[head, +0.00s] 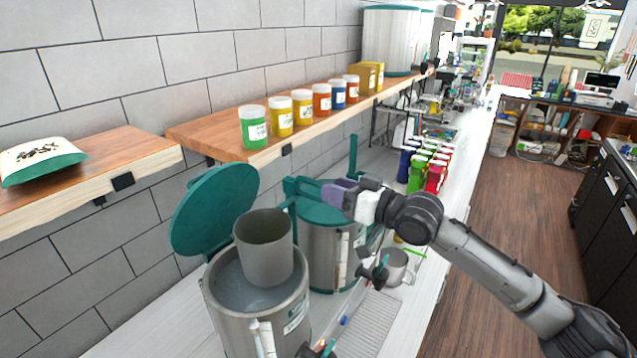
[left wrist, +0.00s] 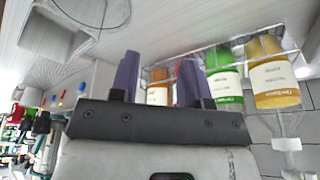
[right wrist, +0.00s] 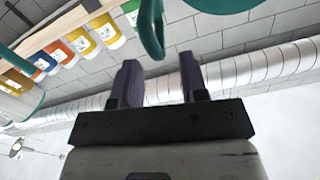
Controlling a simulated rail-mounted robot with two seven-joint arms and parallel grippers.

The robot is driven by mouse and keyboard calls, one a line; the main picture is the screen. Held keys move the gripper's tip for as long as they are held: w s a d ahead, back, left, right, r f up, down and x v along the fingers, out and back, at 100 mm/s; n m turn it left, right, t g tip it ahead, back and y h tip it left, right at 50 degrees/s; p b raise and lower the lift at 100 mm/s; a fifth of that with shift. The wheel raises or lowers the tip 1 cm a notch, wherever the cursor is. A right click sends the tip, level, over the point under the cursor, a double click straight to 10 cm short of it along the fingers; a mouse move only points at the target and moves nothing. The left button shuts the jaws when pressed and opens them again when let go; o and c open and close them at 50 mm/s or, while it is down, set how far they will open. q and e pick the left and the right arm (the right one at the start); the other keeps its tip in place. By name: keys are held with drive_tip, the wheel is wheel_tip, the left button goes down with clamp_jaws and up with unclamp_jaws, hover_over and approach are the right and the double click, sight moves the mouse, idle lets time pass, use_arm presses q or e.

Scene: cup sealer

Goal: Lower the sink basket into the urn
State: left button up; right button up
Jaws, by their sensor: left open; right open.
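The sink basket (head: 266,248), a grey cylinder, stands partly inside the open front urn (head: 255,318), its upper part well above the rim. The urn holds greyish contents, and its teal lid (head: 213,210) is raised behind. A teal bar rises by the basket's right rim; its attachment is unclear. My right gripper (head: 325,191) is just right of the basket, over the second urn's lid. In the right wrist view its purple fingers (right wrist: 161,72) are apart, with a teal loop (right wrist: 152,25) just beyond the tips. My left gripper (left wrist: 157,82) is open and empty, out of the head view.
A second urn (head: 328,255) with a teal lid stands close on the right. A metal pitcher (head: 395,265) and drip tray (head: 370,322) are in front. A wooden shelf (head: 215,140) above holds several coloured jars. In the left wrist view, a wire rack holds bottles (left wrist: 275,85).

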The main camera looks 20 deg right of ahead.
sight(318, 182)
drive_tip(key=shift+x, duration=2.45)
drive_tip(key=shift+c, duration=0.3)
clamp_jaws()
